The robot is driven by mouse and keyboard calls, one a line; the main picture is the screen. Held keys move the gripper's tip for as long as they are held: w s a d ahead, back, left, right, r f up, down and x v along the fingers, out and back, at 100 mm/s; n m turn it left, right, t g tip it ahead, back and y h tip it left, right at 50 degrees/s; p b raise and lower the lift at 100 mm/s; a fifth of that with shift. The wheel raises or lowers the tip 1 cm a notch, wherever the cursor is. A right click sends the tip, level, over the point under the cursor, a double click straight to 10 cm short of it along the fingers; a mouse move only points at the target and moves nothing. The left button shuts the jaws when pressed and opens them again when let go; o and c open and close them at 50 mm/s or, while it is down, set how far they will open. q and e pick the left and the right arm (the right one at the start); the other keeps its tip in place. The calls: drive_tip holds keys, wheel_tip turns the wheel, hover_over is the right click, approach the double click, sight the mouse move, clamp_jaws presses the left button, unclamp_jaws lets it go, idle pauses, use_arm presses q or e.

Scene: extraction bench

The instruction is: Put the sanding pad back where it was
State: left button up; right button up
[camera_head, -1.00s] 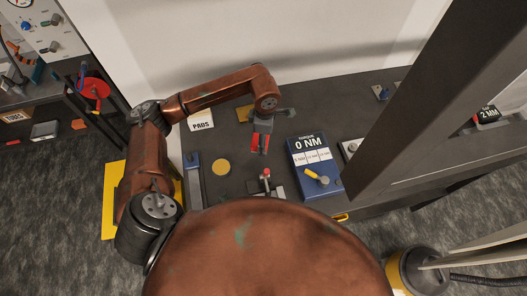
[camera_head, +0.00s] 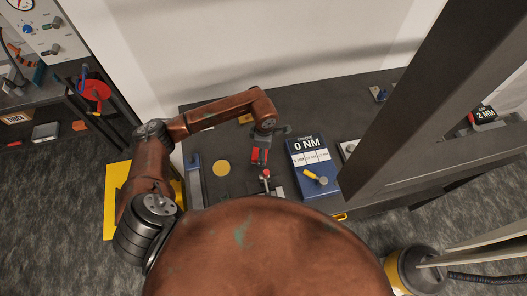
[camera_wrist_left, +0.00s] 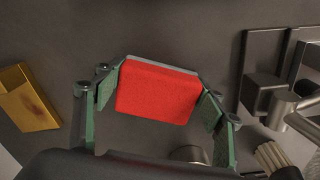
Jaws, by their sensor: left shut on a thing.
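The sanding pad is most likely the red block with a grey edge (camera_wrist_left: 158,92), held between the fingers of my left gripper (camera_wrist_left: 160,98) in the left wrist view. In the head view the red pad (camera_head: 258,156) shows under my left gripper (camera_head: 260,150), above the dark bench (camera_head: 310,112). I cannot tell whether the pad touches the bench. The "PADS" label is mostly hidden behind my left arm. My right gripper is not in view.
A metal fixture with a red knob (camera_head: 266,174) stands just in front of the pad. The blue "0 NM" torque box (camera_head: 318,182) is to the right. A yellow disc (camera_head: 221,168) lies left. A yellow block (camera_wrist_left: 28,98) shows in the wrist view. A dark post (camera_head: 440,95) crosses the right side.

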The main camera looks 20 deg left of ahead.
use_arm(q)
drive_tip(key=o, duration=1.2)
drive_tip(key=shift+r+p, duration=0.15)
drive_tip(key=shift+p, duration=0.15)
wheel_tip(320, 180, up, 12)
drive_tip(key=b, duration=0.2)
drive_tip(key=shift+d+b, duration=0.1)
drive_tip(key=shift+b, duration=0.3)
